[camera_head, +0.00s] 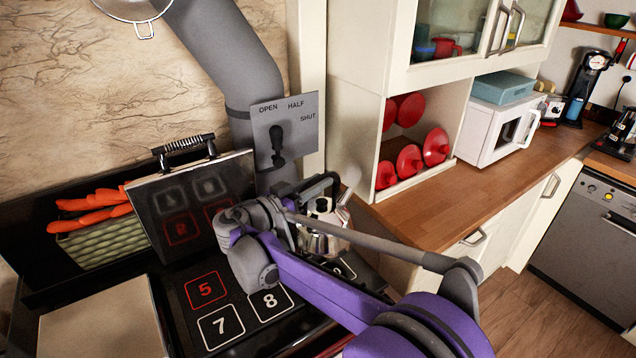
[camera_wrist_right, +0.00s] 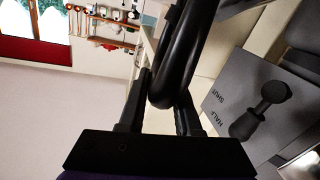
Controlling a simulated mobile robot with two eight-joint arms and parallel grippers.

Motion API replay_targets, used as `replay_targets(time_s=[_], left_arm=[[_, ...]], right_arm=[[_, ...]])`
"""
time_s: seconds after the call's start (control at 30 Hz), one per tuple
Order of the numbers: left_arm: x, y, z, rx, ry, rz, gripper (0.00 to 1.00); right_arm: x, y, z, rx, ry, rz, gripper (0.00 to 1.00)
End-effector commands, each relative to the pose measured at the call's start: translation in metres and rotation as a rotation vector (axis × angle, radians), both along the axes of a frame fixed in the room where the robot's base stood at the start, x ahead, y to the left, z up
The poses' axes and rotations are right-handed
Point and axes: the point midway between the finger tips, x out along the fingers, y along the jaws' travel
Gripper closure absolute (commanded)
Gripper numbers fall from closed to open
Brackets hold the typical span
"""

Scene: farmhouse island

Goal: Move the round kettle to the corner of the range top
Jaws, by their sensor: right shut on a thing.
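The round kettle (camera_head: 322,238) is shiny metal with a black handle and a spout pointing up to the right. It is at the right back part of the black range top (camera_head: 238,322), near the square marked 8. My right gripper (camera_head: 304,192) is shut on its handle. In the right wrist view, the black handle (camera_wrist_right: 172,75) passes between the two fingers of my right gripper (camera_wrist_right: 163,92). My arm hides part of the kettle's body and base, so I cannot tell whether it touches the range top. My left gripper is not in view.
A raised lid (camera_head: 160,212) with a coiled handle stands left of the kettle. A lever plate (camera_head: 292,150) and grey flue pipe (camera_head: 222,50) rise close behind it. A green tray (camera_head: 105,243) of carrots is at left. A wooden counter (camera_head: 420,208) borders the range on the right.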

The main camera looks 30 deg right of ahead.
Motion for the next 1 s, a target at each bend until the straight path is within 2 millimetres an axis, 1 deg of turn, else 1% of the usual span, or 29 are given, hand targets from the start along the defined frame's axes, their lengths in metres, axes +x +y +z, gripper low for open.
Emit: replay_targets(time_s=[0.37, 0.67, 1.0], left_arm=[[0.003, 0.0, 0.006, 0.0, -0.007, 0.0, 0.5], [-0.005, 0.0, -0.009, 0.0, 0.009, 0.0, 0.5], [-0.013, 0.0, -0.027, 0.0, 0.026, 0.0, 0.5]], right_arm=[[0.0, 0.0, 0.003, -0.005, -0.003, -0.001, 1.0], [0.0, 0.0, -0.023, -0.005, 0.001, -0.001, 1.0], [0.0, 0.0, -0.057, -0.005, 0.002, -0.001, 1.0]])
